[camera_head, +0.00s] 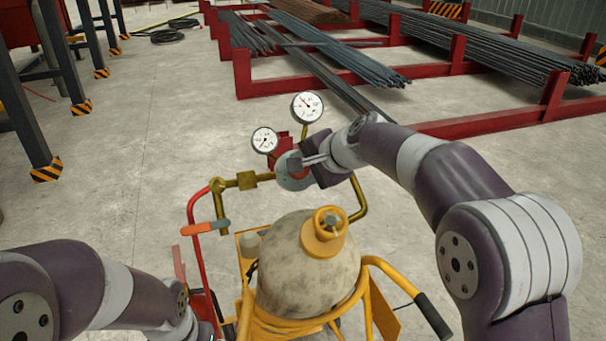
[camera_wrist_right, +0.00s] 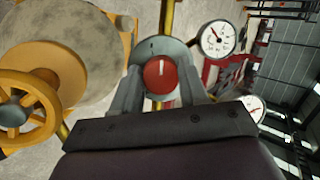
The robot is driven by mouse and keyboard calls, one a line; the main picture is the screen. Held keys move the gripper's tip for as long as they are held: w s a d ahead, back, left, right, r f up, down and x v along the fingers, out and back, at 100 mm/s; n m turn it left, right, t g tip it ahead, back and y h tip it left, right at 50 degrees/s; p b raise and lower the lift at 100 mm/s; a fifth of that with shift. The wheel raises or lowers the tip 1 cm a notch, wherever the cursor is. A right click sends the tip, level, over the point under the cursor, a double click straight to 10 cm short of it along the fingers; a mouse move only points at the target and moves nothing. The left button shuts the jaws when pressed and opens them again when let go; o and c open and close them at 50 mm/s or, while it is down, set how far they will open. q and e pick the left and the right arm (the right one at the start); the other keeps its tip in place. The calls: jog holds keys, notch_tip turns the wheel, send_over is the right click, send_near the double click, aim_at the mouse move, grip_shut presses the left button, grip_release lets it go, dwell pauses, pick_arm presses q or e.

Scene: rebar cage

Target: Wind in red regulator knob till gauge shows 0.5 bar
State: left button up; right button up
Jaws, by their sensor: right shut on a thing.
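The red regulator knob (camera_wrist_right: 160,74) with a white mark sits in front of a round grey plate (camera_wrist_right: 150,52). My right gripper (camera_wrist_right: 161,82) is shut on the knob, one finger on each side. Two white gauges stand above: the larger right gauge (camera_head: 307,107), needle toward upper left, and the smaller left gauge (camera_head: 264,140), needle toward lower left. Their scale figures are too small to read. My left arm is at lower left; its fingers do not show.
A grey gas cylinder with a yellow handwheel (camera_head: 327,228) stands below the regulator on a yellow cart. Red racks of rebar (camera_head: 310,50) lie behind.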

jog(key=m+t+b, duration=0.1)
jog(key=m, duration=0.2)
jog(key=shift+f+b, duration=0.1)
jog(key=shift+b, duration=0.2)
jog(key=shift+m+t+b, duration=0.55)
jog(key=shift+m+t, duration=0.05)
jog(key=shift+m, duration=1.4)
jog(key=o, duration=1)
jog(key=shift+o, duration=0.2)
jog(key=shift+s, duration=0.1)
jog(key=b+v, duration=0.1)
jog(key=v, duration=1.1)
jog(key=shift+d+r+b, duration=0.2)
jog(key=shift+d+b, duration=0.1)
jog(key=shift+b, duration=0.1)
